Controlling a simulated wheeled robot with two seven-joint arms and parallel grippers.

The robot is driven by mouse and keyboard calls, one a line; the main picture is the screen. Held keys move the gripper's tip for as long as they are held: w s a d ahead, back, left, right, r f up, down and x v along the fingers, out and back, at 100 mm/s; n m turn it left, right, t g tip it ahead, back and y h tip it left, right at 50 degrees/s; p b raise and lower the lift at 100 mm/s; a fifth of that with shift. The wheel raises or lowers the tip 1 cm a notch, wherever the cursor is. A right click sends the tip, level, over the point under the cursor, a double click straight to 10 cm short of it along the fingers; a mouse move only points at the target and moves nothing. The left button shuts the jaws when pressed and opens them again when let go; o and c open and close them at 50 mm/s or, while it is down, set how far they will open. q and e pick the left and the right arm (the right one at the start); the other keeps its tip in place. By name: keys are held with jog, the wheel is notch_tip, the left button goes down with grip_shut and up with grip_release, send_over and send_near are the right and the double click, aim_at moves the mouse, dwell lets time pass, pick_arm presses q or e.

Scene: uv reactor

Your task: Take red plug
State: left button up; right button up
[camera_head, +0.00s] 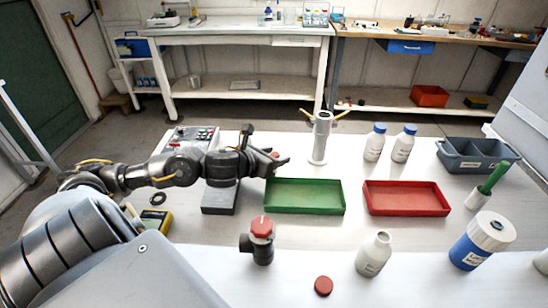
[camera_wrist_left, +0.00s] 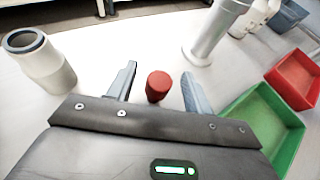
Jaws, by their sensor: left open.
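The red plug (camera_wrist_left: 158,86) stands between the two spread fingers of my left gripper (camera_wrist_left: 158,76) in the left wrist view. A gap shows on both sides of it. In the head view, the top of the red plug (camera_head: 275,154) shows at the left gripper (camera_head: 281,162), just behind the left end of the green tray. The gripper is open and low over the table; its fingers hide the plug's lower part. My right gripper is not in view.
The green tray (camera_head: 305,209) and red tray (camera_head: 407,211) lie to the right. A grey post (camera_head: 321,140) stands behind the green tray. A grey open-topped cylinder (camera_wrist_left: 38,62) stands left of the gripper. A red-capped dark fitting (camera_head: 261,246) stands in front.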

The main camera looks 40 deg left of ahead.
pick_arm(q)
jog(key=shift+x, duration=1.1)
jog(key=c, duration=1)
jog(key=shift+c, duration=0.2)
jog(key=shift+r, duration=0.1)
